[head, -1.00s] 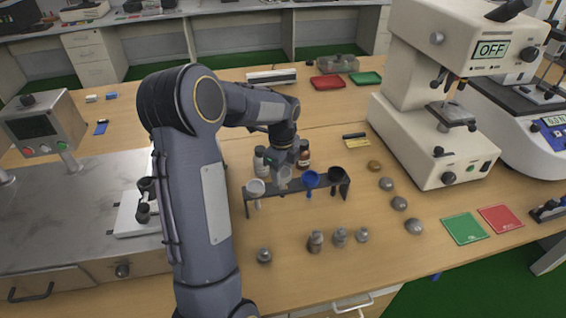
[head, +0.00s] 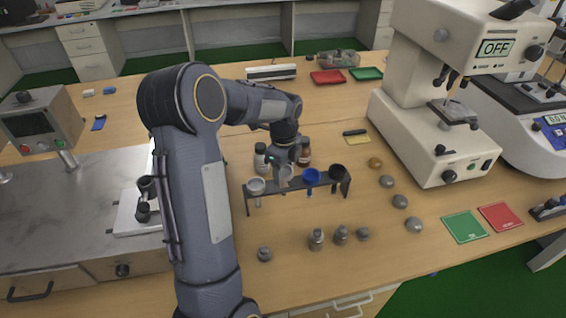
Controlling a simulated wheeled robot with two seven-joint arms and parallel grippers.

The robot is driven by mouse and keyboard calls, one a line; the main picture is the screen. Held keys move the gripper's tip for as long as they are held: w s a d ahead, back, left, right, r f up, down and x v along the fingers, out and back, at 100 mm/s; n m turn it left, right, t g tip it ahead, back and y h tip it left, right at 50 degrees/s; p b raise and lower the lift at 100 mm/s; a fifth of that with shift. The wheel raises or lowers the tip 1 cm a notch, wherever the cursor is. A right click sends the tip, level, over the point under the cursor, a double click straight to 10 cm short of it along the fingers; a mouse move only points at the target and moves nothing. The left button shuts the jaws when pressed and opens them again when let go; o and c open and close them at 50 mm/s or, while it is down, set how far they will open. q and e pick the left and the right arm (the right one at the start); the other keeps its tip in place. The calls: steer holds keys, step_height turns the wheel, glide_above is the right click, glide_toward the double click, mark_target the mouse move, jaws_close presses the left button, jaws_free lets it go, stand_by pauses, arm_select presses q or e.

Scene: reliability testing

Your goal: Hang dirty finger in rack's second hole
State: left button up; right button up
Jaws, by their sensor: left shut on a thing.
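A dark rack (head: 298,188) stands on the wooden table with funnel-shaped pieces in it. A whitish funnel (head: 256,186) hangs at its left end, a blue funnel (head: 311,178) right of the middle, and a black funnel (head: 338,172) at the right end. My left gripper (head: 284,164) points down over the rack's second place from the left. It is shut on a pale grey funnel (head: 285,175), partly hidden by the fingers. The funnel is at the rack's top bar; I cannot tell how fully it is seated. No piece is labelled as a finger. My right gripper is out of view.
A large white tester (head: 430,130) stands at right. The table between rack and weights is clear.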

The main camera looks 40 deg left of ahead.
arm_select(q)
steer(key=shift+d+p, duration=0.15)
steer(key=shift+p, duration=0.5)
steer(key=shift+s+d+r+p, duration=0.1)
steer(key=shift+d+r+p, duration=0.1)
steer(key=shift+r+p, duration=0.35)
steer(key=shift+a+r+p, duration=0.15)
steer(key=shift+r+p, duration=0.55)
steer(key=shift+r, duration=0.25)
steer(key=shift+a+r+p, duration=0.1)
steer(key=shift+r+p, duration=1.3)
steer(key=shift+r, duration=0.35)
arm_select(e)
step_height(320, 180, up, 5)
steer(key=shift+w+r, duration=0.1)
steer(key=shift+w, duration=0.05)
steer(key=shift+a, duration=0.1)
